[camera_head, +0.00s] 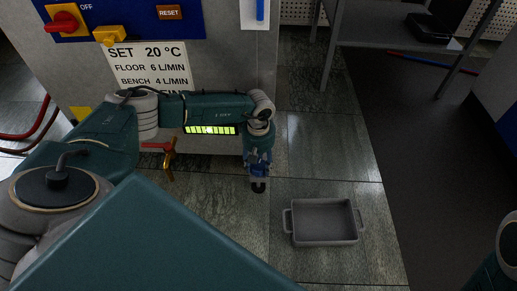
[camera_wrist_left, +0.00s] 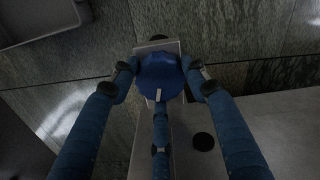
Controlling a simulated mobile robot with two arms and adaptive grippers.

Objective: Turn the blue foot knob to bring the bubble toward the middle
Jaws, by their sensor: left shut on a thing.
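The blue foot knob (camera_wrist_left: 160,72) shows in the left wrist view, round and blue, in front of a pale plate. My left gripper (camera_wrist_left: 160,78) is shut on it, with blue fingers at its left and right sides and a third finger at its near edge. In the head view my left gripper (camera_head: 258,168) points down beside the grey cabinet's lower right corner; the knob is hard to separate from the blue fingers there. A bright yellow-green strip with dark marks (camera_head: 210,130) shows just below my left forearm; I cannot make out a bubble in it. My right gripper is out of view.
A grey tray with handles (camera_head: 324,241) lies on the tiled floor right of my left gripper. The grey cabinet (camera_head: 225,65) stands behind my left arm. An orange-and-red valve handle (camera_head: 170,158) is left of the gripper. A table (camera_head: 390,38) stands at the back right.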

